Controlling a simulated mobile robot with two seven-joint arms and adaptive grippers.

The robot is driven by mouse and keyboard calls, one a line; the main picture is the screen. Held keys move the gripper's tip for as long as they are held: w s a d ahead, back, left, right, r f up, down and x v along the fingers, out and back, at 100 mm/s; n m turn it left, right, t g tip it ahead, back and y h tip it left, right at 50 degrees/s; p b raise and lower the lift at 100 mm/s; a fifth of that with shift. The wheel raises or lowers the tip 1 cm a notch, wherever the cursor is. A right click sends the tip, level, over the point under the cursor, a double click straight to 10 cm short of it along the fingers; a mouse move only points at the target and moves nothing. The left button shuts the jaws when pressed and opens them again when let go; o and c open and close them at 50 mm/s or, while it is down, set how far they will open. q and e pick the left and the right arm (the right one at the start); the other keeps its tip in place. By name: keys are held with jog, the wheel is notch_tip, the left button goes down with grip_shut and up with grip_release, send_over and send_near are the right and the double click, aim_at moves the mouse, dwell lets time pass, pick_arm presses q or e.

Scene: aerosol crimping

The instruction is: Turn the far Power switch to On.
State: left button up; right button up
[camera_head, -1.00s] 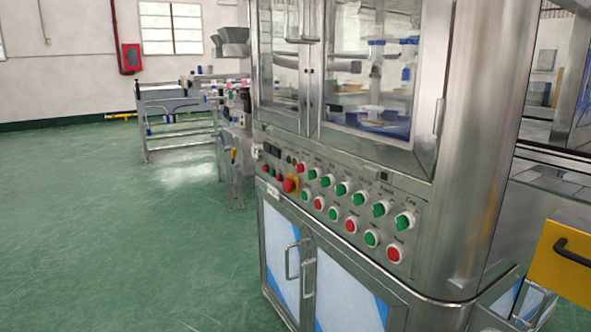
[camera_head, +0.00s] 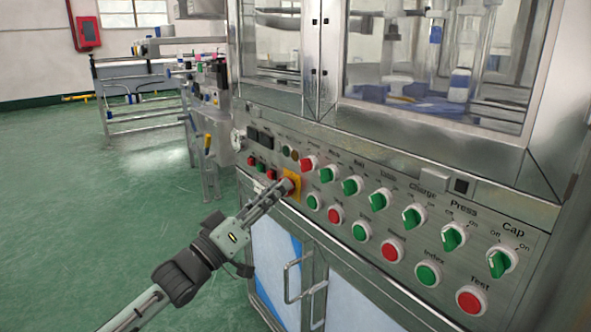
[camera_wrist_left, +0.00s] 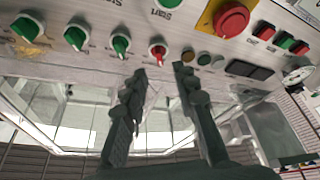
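A row of rotary switches runs along the steel control panel. Its far end holds a red-handled switch (camera_head: 308,163), which I take to be the Power switch; its label is too small to read. In the left wrist view the red switch (camera_wrist_left: 157,53) sits just beyond the gap between my fingertips. Its handle position is hard to tell. My left gripper (camera_head: 284,187) is in front of the panel, over the emergency stop's yellow plate in the head view. In the wrist view my left gripper (camera_wrist_left: 159,72) has its fingers apart with nothing between them. My right gripper is not in view.
Green rotary switches (camera_head: 351,186) continue toward the near end, with push buttons (camera_head: 335,215) below. A red emergency stop (camera_wrist_left: 232,19) on a yellow plate (camera_head: 297,180) is close by. Cabinet door handles (camera_head: 289,280) stick out below. Green floor (camera_head: 90,220) is open at left.

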aim_at(301, 168)
pick_arm(q)
jog(key=x, duration=0.7)
jog(key=shift+s, duration=0.1)
jog(key=shift+c, duration=0.5)
grip_shut()
